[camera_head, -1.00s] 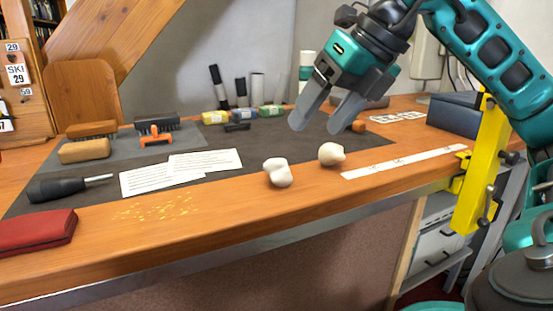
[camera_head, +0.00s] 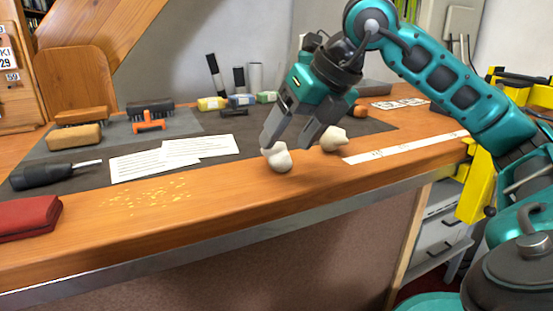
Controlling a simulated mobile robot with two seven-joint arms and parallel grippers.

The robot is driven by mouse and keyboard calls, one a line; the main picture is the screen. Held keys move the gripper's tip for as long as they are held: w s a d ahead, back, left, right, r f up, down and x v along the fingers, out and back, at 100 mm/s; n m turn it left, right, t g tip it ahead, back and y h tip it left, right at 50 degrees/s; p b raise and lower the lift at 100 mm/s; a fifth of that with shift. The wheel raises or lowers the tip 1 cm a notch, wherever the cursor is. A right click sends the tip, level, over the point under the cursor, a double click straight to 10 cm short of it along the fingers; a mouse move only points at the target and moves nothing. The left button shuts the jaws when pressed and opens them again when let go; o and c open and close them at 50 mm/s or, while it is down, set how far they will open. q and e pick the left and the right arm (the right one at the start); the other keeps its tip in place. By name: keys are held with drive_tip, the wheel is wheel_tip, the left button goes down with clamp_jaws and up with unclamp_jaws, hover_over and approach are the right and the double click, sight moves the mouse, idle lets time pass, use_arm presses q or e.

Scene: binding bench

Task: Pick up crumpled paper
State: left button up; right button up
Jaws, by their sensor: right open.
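Two white crumpled paper balls lie near the front edge of the wooden bench. The nearer crumpled paper (camera_head: 279,160) is at the middle of the view. The other crumpled paper (camera_head: 334,140) lies to its right and a little farther back. My right gripper (camera_head: 284,147) is open and points down, with one finger at the upper left of the nearer paper and the other finger between the two papers. The gripper partly hides the nearer paper's top. I cannot tell whether a finger touches it. My left gripper is not in view.
Two printed cards (camera_head: 200,149) lie left of the papers, with yellow crumbs (camera_head: 150,192) in front. A dark screwdriver-like tool (camera_head: 45,175), a red case (camera_head: 28,217) and brushes are farther left. A white ruler strip (camera_head: 405,147) lies right. The bench's front edge is close.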

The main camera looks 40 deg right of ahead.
sight(284, 144)
drive_tip(key=x, duration=0.3)
drive_tip(key=shift+w+f, duration=0.1)
drive_tip(key=shift+w, duration=0.1)
drive_tip(key=c, duration=0.8)
